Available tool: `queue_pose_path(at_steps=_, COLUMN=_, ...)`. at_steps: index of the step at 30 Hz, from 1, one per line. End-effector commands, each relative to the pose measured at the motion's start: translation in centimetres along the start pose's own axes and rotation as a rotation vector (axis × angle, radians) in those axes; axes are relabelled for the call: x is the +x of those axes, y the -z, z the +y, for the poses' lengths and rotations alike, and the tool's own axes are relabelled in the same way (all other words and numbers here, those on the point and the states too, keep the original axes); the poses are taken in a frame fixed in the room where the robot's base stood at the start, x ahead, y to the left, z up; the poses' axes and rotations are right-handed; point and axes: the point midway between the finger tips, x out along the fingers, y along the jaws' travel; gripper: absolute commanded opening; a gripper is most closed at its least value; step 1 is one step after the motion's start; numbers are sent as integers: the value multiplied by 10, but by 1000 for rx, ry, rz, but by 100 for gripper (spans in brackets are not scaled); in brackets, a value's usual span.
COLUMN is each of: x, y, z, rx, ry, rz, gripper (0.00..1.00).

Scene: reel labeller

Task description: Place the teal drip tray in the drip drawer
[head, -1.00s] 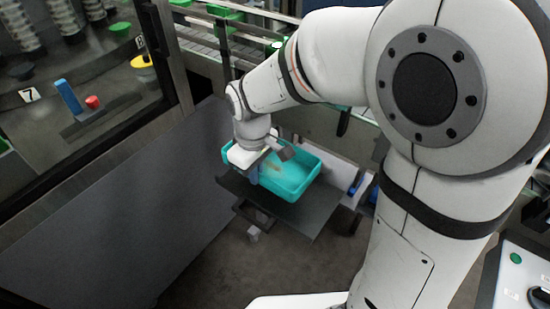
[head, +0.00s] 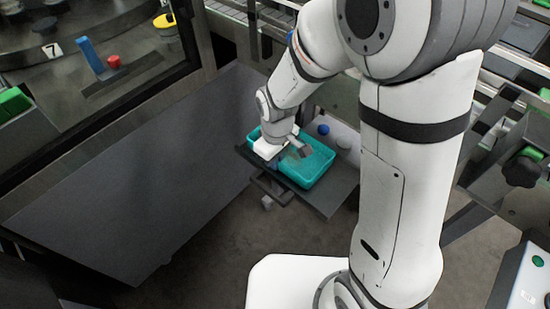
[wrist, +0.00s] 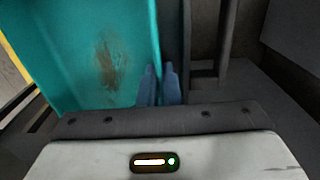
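The teal drip tray (head: 318,168) is an open rectangular tub over a dark flat plate with a front handle (head: 335,198), which looks like the pulled-out drip drawer. I cannot tell whether the tray rests on it or hangs just above. A brown stain marks the tray floor in the wrist view (wrist: 85,60). My gripper (head: 274,163) is at the tray's near left wall. In the wrist view its blue fingers (wrist: 160,85) are close together, one on each side of the tray wall, shut on it. The fingertips are partly hidden in the head view.
A large grey panel (head: 140,175) slopes at left, below a glass-fronted machine with a blue block (head: 90,55) and red knob (head: 114,61). A blue cap (head: 323,129) and a white round item (head: 343,142) sit behind the tray. Floor is open in front.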

Motion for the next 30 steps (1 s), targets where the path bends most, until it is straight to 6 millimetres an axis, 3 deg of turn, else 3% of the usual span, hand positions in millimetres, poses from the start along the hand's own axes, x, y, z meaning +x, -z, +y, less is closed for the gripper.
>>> queue_pose_path(at_steps=8, x=3, y=0, z=0, rx=0, ry=0, rz=1, gripper=0)
queue_pose_path(at_steps=12, x=2, y=0, z=0, rx=1, ry=0, rz=0, gripper=13)
queue_pose_path(at_steps=20, x=0, y=0, z=0, rx=1, ry=0, rz=0, gripper=13)
queue_pose_path(at_steps=25, x=-18, y=1, z=1, rx=1, ry=-2, rz=5, gripper=13)
queue_pose_path(at_steps=30, x=-56, y=1, z=1, rx=1, ry=-3, rz=6, gripper=13)
